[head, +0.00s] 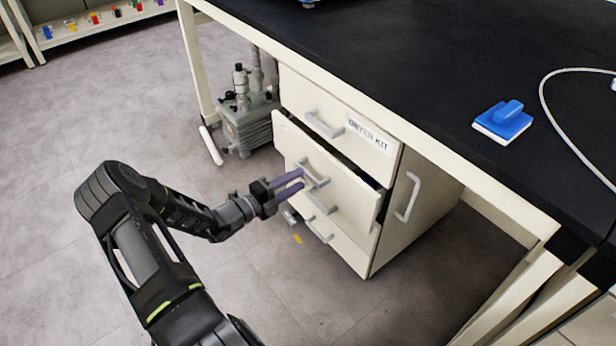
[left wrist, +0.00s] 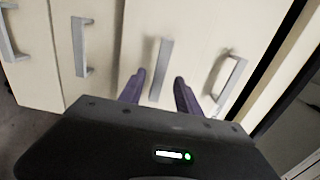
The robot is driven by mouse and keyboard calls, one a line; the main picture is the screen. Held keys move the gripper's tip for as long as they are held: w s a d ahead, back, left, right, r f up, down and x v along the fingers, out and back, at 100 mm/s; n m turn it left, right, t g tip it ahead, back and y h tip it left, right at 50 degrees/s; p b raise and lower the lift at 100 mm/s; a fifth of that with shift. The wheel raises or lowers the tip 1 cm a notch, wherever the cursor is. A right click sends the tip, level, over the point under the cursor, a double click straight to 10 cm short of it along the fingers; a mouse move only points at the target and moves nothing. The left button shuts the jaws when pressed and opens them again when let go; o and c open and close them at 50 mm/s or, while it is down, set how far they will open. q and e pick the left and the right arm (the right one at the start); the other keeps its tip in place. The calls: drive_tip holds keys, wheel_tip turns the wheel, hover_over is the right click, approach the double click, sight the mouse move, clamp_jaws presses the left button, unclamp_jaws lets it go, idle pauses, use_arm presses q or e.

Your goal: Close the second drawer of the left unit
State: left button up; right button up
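The left unit is a cream drawer cabinet (head: 415,215) under the black bench. Its second drawer (head: 345,185) is pulled out, with a dark gap along its top edge below the labelled top drawer (head: 350,115). The top drawer looks shut. The second drawer's grey handle (head: 312,172) is near my left gripper (head: 303,180). My left gripper has two purple fingers, apart and empty, pointing at the drawer fronts. In the left wrist view the fingers (left wrist: 160,88) stand either side of a grey handle (left wrist: 162,68). Contact cannot be told. My right gripper is out of view.
A grey pump (head: 247,120) stands on the floor left of the cabinet. The bench top (head: 400,60) overhangs the drawers, with a blue block (head: 503,118) on it. A small yellow piece (head: 297,238) lies on the floor. The floor at left is mostly clear.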

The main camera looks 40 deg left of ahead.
sight(306, 176)
use_arm(q)
drive_tip(key=shift+b+x, duration=0.55)
drive_tip(key=shift+x, duration=1.7)
drive_tip(key=shift+c, duration=0.3)
clamp_jaws()
